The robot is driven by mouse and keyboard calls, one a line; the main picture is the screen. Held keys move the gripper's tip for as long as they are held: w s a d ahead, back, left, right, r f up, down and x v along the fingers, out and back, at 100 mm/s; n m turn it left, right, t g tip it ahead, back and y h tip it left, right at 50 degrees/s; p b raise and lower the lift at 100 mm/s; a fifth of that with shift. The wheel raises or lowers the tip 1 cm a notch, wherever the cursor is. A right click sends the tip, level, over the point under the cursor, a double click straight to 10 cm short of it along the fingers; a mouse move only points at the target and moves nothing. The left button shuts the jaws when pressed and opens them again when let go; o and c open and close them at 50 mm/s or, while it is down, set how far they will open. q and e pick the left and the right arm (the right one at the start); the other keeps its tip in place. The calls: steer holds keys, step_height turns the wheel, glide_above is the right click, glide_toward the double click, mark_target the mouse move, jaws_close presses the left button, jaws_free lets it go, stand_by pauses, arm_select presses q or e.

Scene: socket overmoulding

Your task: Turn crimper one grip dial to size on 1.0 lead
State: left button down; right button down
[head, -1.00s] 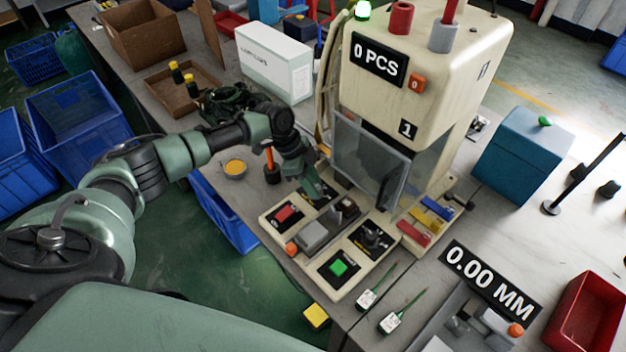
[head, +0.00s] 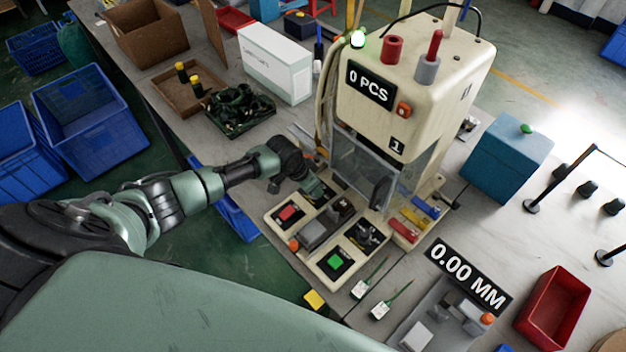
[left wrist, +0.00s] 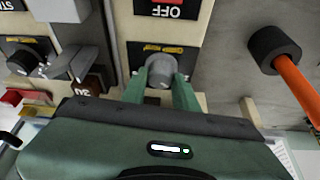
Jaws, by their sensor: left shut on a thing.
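Crimper one (head: 415,95) is the cream machine marked 1, with a "0 PCS" display. Its control panel (head: 318,262) lies in front. In the left wrist view, a grey dial (left wrist: 160,66) sits on a black plate with a yellow label, beside the red OFF switch (left wrist: 168,9). My left gripper (left wrist: 160,84) is shut on this dial, one green finger on each side. In the head view the left gripper (head: 316,189) is at the panel's back, largely hiding the dial. A second dial (head: 366,236) is by the green button. My right gripper is not in view.
Two leads with white tags (head: 359,289) (head: 379,310) lie on the bench right of the panel. A "0.00 MM" gauge (head: 468,276) and a red bin (head: 553,306) are further right. An orange-handled tool (left wrist: 296,88) stands close to the gripper.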

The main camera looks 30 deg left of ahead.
arm_select(q)
steer(key=shift+w+r+n+p, duration=0.1)
steer(key=shift+r+n+p, duration=0.05)
steer(key=shift+n+p, duration=0.4)
steer(key=c, duration=1.1)
jaws_free()
steer(key=shift+b+v, duration=0.5)
steer(key=shift+v, duration=3.35)
steer(key=shift+d, duration=0.25)
